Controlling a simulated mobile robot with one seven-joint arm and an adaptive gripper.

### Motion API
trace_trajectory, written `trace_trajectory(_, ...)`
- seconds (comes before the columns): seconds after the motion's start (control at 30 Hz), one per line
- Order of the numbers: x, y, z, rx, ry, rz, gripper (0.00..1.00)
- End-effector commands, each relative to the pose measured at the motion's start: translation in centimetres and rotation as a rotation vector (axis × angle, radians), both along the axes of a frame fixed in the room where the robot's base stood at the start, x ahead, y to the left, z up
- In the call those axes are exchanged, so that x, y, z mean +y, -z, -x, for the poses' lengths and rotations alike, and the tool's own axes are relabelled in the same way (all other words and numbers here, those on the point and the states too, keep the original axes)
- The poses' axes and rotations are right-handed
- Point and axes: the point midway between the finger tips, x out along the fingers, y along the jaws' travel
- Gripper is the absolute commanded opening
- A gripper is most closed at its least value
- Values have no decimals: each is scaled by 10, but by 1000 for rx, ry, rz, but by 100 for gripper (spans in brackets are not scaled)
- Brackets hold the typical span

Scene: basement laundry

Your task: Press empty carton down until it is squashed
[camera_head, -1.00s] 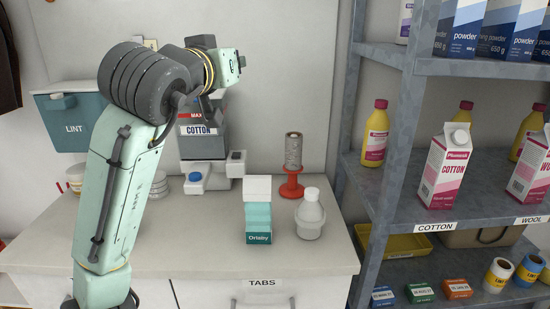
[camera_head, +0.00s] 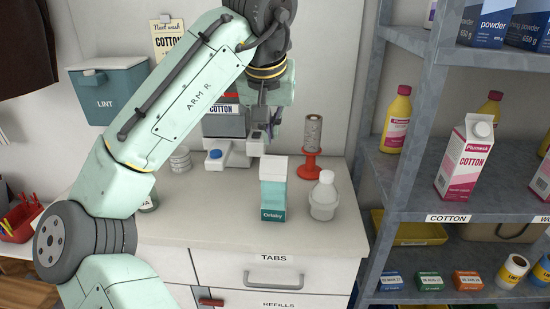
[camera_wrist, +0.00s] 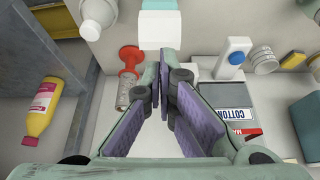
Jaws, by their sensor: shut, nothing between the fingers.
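A teal carton with a white top (camera_head: 273,195) stands upright on the white counter (camera_head: 215,212), its lower front marked in dark teal. Its top shows at the upper middle of the wrist view (camera_wrist: 160,30), just beyond my fingertips. My gripper (camera_head: 271,130) is above the counter, behind and above the carton in the head view, partly hidden by my own arm. In the wrist view my gripper's fingers (camera_wrist: 164,58) come together at the tips with nothing between them. I see no clear contact with the carton.
A white bottle (camera_head: 323,197) stands close right of the carton. A red stand with a grey roll (camera_head: 311,150) is behind it, and a device with a blue button (camera_head: 215,154) is behind left. A metal shelf (camera_head: 402,160) bounds the right. The counter in front is clear.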

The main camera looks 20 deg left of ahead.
Motion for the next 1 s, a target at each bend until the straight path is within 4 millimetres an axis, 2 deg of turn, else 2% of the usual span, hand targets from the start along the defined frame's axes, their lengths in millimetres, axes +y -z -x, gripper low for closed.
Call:
trace_trajectory(0.6,6,58,-26,-2,0,0,0)
trace_trajectory(1.0,7,62,-29,-2,1,0,0)
